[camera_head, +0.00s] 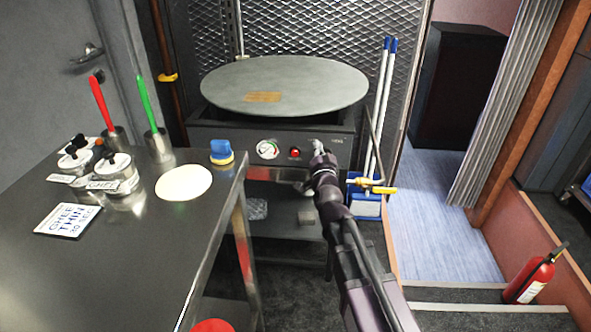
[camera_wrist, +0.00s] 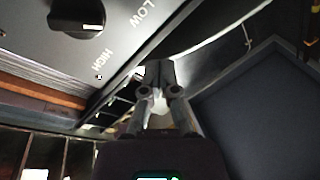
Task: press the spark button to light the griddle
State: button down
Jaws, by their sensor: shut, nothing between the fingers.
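The griddle (camera_head: 284,90) is a wide, round, grey plate on a dark stand. Its front panel (camera_head: 226,143) carries a round white gauge (camera_head: 267,149) and a small red button (camera_head: 295,153). My gripper (camera_head: 318,147) is shut and empty, in front of the panel to the right of the red button. In the wrist view my shut fingertips (camera_wrist: 158,72) are near the panel's edge, apart from a black knob (camera_wrist: 77,16) marked LOW and HIGH. The red button is not visible in the wrist view. I cannot tell whether the fingertips touch the panel.
A steel table (camera_head: 130,260) stands at left with a flatbread (camera_head: 184,183), a blue-and-yellow object (camera_head: 221,152) and pots. A fire extinguisher (camera_head: 530,278) is at lower right.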

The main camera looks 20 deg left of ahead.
aim_at(295, 153)
jog(key=s+a+f+m+t+h+b, duration=0.6)
jog(key=m+h+b, duration=0.6)
jog(key=m+b, duration=0.2)
jog(key=shift+s+f+m+t, duration=0.3)
jog(key=shift+s+f+t, duration=0.25)
jog(key=shift+s, duration=0.6)
jog(key=shift+w, duration=0.2)
jog(key=shift+w+a, duration=0.35)
jog(key=shift+w, duration=1)
jog(key=shift+w+a, duration=0.35)
jog(key=shift+w, duration=1.05)
jog(key=shift+w+a, duration=0.35)
jog(key=shift+w, duration=1)
jog(key=shift+w+a, duration=0.2)
jog(key=shift+w, duration=0.7)
jog(key=shift+s, duration=0.15)
jog(key=shift+s+d, duration=0.25)
jog(key=shift+s, duration=0.55)
jog(key=shift+s, duration=0.1)
